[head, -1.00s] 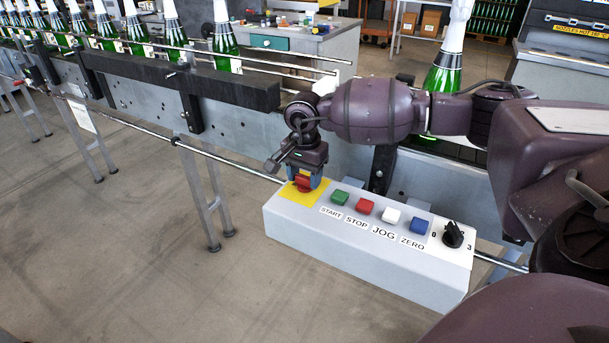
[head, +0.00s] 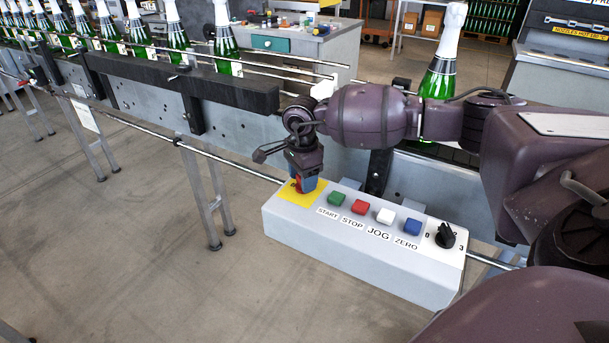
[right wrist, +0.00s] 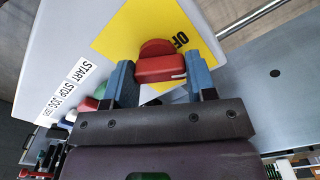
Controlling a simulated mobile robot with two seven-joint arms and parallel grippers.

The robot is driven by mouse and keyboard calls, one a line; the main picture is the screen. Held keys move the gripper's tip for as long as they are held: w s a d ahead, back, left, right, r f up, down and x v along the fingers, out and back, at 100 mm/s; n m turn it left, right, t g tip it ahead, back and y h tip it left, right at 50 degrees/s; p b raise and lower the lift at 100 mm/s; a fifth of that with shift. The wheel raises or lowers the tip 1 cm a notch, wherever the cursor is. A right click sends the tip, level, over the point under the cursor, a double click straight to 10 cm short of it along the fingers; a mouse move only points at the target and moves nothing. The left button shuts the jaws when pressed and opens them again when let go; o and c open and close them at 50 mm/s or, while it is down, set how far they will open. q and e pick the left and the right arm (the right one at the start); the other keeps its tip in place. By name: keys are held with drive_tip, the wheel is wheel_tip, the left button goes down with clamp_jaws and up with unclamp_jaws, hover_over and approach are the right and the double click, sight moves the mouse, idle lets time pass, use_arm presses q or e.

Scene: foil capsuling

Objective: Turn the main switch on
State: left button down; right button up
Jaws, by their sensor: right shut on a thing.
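The main switch is a red rotary knob (right wrist: 158,64) on a yellow plate (head: 317,194) at the left end of the light grey control box (head: 350,252). The plate also shows in the right wrist view (right wrist: 120,38), with the word OFF near one edge. My right gripper (head: 304,185) points down over the plate, its blue fingers shut on the knob. In the right wrist view the knob sits between the two fingertips (right wrist: 160,75), with a white mark at its right end. In the head view the fingers hide much of the knob. My left gripper is not in view.
Green START (head: 338,199), red STOP (head: 361,207), white JOG (head: 386,216) and blue ZERO (head: 413,226) buttons line the box, then a black selector (head: 445,235). A conveyor with several green bottles (head: 225,45) and guide rails runs behind. The floor in front is clear.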

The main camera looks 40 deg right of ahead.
drive_tip(key=shift+r+m+p, duration=0.15)
drive_tip(key=shift+m+p, duration=0.15)
drive_tip(key=shift+m, duration=0.6)
drive_tip(key=shift+m+p, duration=0.35)
drive_tip(key=shift+m, duration=0.65)
drive_tip(key=m+p, duration=0.1)
drive_tip(key=m, duration=0.1)
drive_tip(key=shift+m, duration=0.3)
drive_tip(key=m+p, duration=0.1)
drive_tip(key=m, duration=0.1)
drive_tip(key=shift+m, duration=0.3)
drive_tip(key=shift+m+p, duration=0.45)
drive_tip(key=shift+m, duration=0.45)
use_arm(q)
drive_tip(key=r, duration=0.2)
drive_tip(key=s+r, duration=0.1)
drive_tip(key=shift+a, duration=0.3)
use_arm(e)
drive_tip(key=shift+m, duration=0.5)
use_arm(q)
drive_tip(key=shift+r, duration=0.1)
use_arm(e)
drive_tip(key=o, duration=0.9)
drive_tip(key=shift+o, duration=0.2)
